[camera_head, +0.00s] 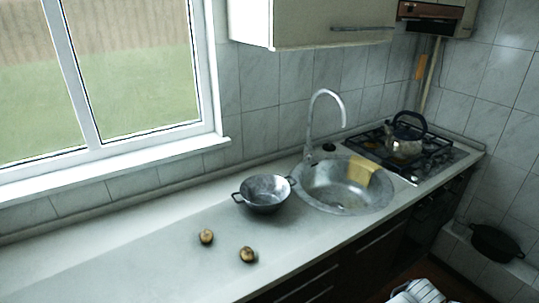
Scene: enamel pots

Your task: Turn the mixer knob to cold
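The mixer tap (310,135) stands at the back left rim of the round metal sink (325,203). Its tall grey spout (341,108) rises, arches to the right and ends above the basin. The mixer's knob is too small to make out clearly near the tap's base, and I cannot tell which way it is turned. Neither of my grippers is in view.
A metal pot (265,194) with two handles stands left of the sink. Two small brown round things (247,254) lie on the counter (130,255). A kettle (404,148) stands on the stove. The counter's left is clear.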

